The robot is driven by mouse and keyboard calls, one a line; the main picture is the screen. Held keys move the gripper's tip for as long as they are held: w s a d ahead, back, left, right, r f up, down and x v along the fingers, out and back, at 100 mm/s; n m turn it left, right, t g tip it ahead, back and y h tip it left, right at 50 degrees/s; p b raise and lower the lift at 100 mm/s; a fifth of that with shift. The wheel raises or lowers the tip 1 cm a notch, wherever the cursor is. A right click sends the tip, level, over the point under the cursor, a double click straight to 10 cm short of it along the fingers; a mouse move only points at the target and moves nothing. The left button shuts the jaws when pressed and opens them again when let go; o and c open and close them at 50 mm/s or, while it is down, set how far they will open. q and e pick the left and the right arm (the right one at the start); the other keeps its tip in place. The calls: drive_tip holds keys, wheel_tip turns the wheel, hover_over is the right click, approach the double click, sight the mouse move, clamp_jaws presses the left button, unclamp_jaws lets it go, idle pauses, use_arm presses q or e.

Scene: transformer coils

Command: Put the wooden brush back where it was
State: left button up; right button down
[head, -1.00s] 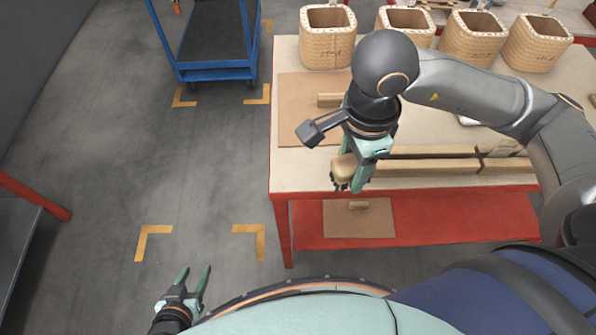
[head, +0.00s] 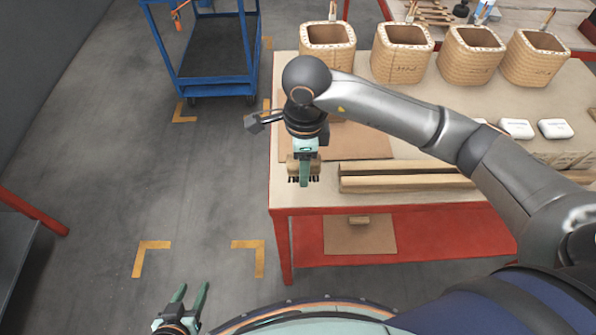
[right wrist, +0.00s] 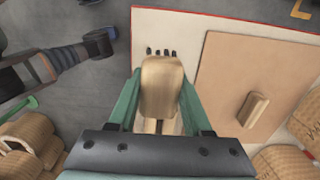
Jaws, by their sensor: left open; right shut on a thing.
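My right gripper (head: 304,172) is shut on the wooden brush (head: 291,166) and holds it at the front left corner of the table (head: 310,199). The brush has a light wooden body and dark bristles pointing down in the head view. In the right wrist view the brush (right wrist: 162,86) sits between both fingers (right wrist: 160,100), with its dark bristles past the far end. I cannot tell whether the bristles touch the table. My left gripper (head: 190,298) is open and empty, low over the floor, away from the table.
A brown board (head: 361,142) lies behind the brush; a small wooden block (right wrist: 252,108) on it shows in the right wrist view. Long wooden bars (head: 400,183) lie along the front edge. Several woven coils (head: 328,50) stand at the back. White boxes (head: 516,128) sit at right.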

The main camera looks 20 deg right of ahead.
sight(298, 175)
drive_tip(key=shift+w+a+f, duration=0.2)
drive_tip(key=shift+w+f, duration=0.15)
drive_tip(key=shift+f, duration=0.25)
drive_tip(key=shift+w+a+f, duration=0.15)
drive_tip(key=shift+w+f, duration=0.2)
drive_tip(key=shift+f, duration=1.65)
drive_tip(key=shift+c, duration=1.7)
unclamp_jaws()
wheel_tip(298, 175, up, 12)
drive_tip(key=shift+r, duration=0.15)
